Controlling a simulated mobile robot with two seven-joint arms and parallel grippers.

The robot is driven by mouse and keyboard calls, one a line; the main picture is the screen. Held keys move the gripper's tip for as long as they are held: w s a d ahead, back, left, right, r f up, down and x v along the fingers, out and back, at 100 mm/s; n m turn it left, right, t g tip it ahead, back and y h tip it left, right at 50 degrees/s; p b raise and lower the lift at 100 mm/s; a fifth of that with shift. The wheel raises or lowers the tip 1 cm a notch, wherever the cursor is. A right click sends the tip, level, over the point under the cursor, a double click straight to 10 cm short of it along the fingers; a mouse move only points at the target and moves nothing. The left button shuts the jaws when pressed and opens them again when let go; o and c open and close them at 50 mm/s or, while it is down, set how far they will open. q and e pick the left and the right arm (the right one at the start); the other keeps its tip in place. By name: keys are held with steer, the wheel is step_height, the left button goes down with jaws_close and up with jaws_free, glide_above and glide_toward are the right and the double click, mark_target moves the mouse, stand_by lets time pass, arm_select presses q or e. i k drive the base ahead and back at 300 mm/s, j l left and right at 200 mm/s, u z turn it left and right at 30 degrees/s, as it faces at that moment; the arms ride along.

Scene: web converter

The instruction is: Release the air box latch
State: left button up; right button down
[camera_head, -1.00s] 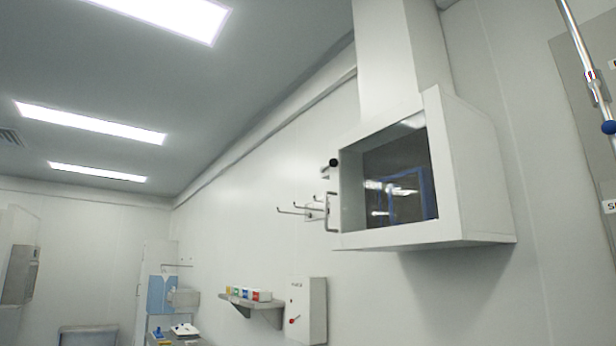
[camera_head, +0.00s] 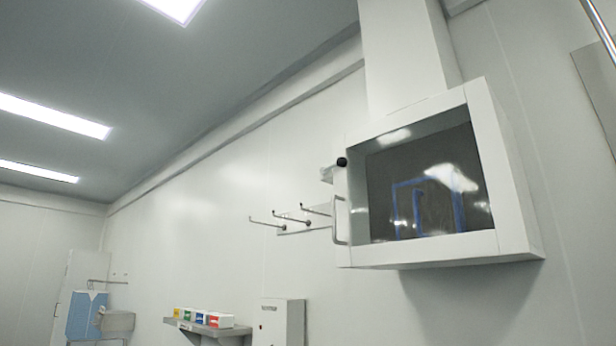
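The air box (camera_head: 515,190) is a white wall-mounted cabinet at the right of the view, with a dark glass front (camera_head: 420,190) that shows blue reflections. A latch with a black round knob (camera_head: 341,162) sits at the upper left edge of its front. A bar handle (camera_head: 338,221) is below the knob on the same left edge. The front looks closed. Neither of my grippers shows in the view.
A white duct (camera_head: 405,50) rises from the box top. Wall hooks (camera_head: 290,220) stick out left of the handle. Below are a shelf (camera_head: 205,328) with several small coloured boxes and a white wall cabinet (camera_head: 280,322). A metal pole (camera_head: 600,30) is at the top right.

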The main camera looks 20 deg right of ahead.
mark_target(341, 162)
steer(key=i+j, duration=1.2)
steer(key=i+j+u, duration=0.05)
